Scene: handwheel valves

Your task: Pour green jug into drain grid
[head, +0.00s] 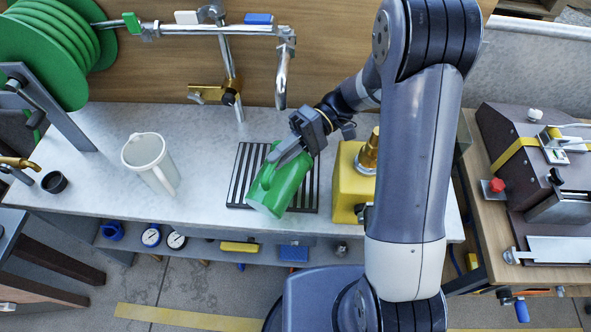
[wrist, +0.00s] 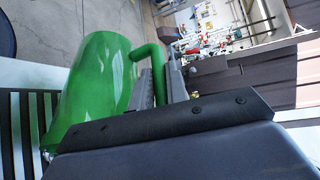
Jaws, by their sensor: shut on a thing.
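The green jug (head: 281,188) is over the drain grid (head: 240,180) in the head view, tilted with its lower end toward the front. My gripper (head: 284,156) is shut on the jug's handle. In the wrist view the jug (wrist: 92,88) fills the left side, and its handle (wrist: 150,55) runs between the fingers of my gripper (wrist: 161,84). The dark slats of the drain grid (wrist: 28,120) show behind it at the left edge. The jug's inside and any liquid are hidden. I cannot tell whether the jug touches the grid.
A white jug (head: 150,162) stands left of the grid on the grey bench (head: 205,130). A yellow container (head: 348,185) with a brass top stands close to the right. A metal tap pipe (head: 281,80) hangs behind the grid. A green hose reel (head: 50,50) is at the far left.

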